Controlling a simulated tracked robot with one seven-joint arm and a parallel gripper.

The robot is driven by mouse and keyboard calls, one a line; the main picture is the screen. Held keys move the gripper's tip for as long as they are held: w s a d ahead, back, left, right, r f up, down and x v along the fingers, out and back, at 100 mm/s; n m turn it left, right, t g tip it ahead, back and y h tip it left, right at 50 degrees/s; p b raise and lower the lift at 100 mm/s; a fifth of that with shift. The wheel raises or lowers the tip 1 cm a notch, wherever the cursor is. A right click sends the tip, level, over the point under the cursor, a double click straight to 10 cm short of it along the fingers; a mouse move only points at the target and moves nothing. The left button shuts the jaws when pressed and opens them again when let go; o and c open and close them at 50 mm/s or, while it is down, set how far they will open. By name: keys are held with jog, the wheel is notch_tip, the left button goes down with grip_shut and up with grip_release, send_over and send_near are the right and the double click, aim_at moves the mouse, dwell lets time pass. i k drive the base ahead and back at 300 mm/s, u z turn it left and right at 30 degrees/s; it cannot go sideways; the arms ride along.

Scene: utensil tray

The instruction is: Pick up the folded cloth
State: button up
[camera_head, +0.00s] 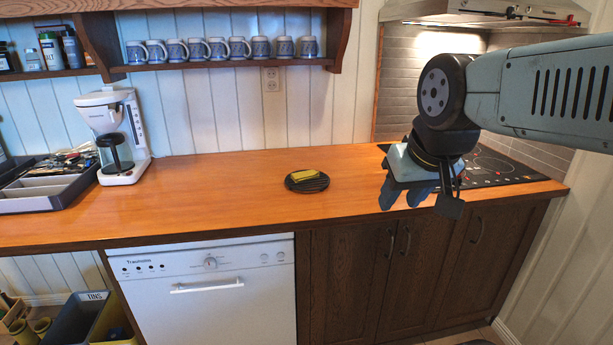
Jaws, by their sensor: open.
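A small flat yellow item (304,175) lies on a round black dish (318,185) near the middle of the wooden counter. It may be the folded cloth, but it is too small to tell cloth from sponge. My gripper (402,200) hangs pointing down at the right, in front of the cooktop and over the counter's front edge. It is to the right of the yellow item and well apart from it. The fingers look spread and I see nothing between them. The wrist hides part of the counter and cooktop behind.
The counter (235,195) is bare around the dish. A black cooktop (490,168) is at the right. A white coffee maker (122,160) and a grey utensil tray (40,195) stand at the left. A shelf of mugs (235,47) hangs above.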

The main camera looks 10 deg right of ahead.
aim_at(309, 174)
jog(key=u, duration=0.4)
jog(key=i, duration=1)
jog(key=z, duration=0.4)
